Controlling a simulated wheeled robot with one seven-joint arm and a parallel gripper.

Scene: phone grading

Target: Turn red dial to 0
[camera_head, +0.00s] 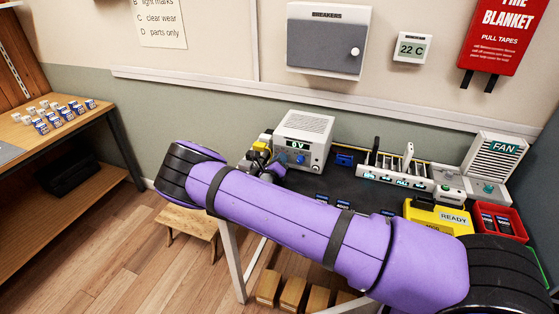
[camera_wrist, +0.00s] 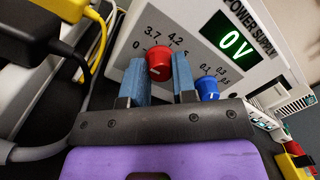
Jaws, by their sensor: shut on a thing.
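The power supply (camera_head: 318,128) is a pale box on the dark bench in the head view, with a green display reading 0 V (camera_wrist: 234,44). Its red dial (camera_wrist: 159,63) shows in the wrist view, with 0, 3.7 and 4.2 printed around it and another mark partly hidden. My gripper (camera_wrist: 160,60) has its two blue fingers either side of the red dial and is shut on it. Where the dial's pointer aims is too small to tell. In the head view the red dial is not clear, and my gripper (camera_head: 277,167) is small and dark by the supply's front.
A blue dial (camera_wrist: 207,88) sits just right of my right finger. Yellow and black plugs with cables (camera_wrist: 60,35) lie close on the left. A phone rack (camera_head: 395,175), yellow READY tray (camera_head: 440,218), red bin (camera_head: 518,222) and fan (camera_head: 497,160) stand to the right.

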